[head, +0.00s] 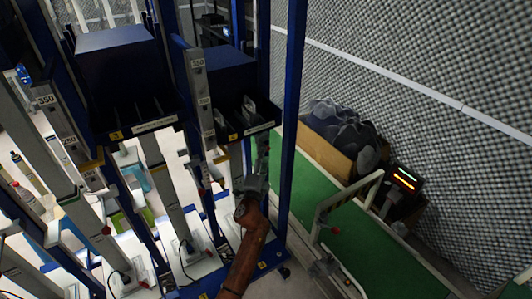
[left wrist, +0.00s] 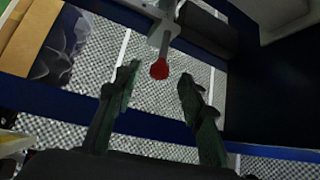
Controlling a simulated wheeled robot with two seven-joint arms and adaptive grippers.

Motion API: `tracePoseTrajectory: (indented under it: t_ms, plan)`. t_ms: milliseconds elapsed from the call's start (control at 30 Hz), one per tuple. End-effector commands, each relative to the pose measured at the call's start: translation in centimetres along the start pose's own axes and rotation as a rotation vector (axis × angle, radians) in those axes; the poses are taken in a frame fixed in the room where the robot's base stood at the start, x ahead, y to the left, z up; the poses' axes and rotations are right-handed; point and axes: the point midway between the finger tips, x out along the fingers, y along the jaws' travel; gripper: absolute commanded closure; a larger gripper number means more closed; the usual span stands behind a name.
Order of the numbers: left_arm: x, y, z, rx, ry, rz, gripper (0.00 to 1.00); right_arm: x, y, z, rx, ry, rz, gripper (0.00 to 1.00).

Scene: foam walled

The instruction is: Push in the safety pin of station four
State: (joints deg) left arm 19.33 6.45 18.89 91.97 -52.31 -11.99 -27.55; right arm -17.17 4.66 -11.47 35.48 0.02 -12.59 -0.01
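A round red knob (left wrist: 159,69), which looks like the safety pin's end, sits on a light grey bracket (left wrist: 164,30) in the left wrist view. My left gripper (left wrist: 160,76) is open, with one dark finger on each side of the knob. Gaps show between knob and fingers, and it grips nothing. I cannot tell its depth distance to the knob. In the head view my left gripper (head: 259,168) is at the right end of the rack, below a dark blue bin (head: 222,88). My right gripper is not in view.
Blue rack posts (head: 293,110) stand close to the right of my gripper. A cardboard box (head: 317,157) holds dark bags. Foam walls (head: 430,70) close off the right side.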

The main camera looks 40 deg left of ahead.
Motion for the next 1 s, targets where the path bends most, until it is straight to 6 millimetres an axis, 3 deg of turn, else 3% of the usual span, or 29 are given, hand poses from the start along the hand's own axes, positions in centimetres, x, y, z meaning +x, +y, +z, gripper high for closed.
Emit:
tracePoseTrajectory:
  t_ms: [200, 400, 1000]
  plan:
    - [-4.8, 0.1, 0.0, -0.001, 0.000, 0.002, 0.63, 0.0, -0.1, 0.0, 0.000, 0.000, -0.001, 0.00]
    - [-7.5, 0.1, -0.1, -0.002, 0.001, 0.001, 0.63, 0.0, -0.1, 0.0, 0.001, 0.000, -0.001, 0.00]
    - [-8.3, 0.0, 0.0, 0.000, 0.000, 0.000, 0.63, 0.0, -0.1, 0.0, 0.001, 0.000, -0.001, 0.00]
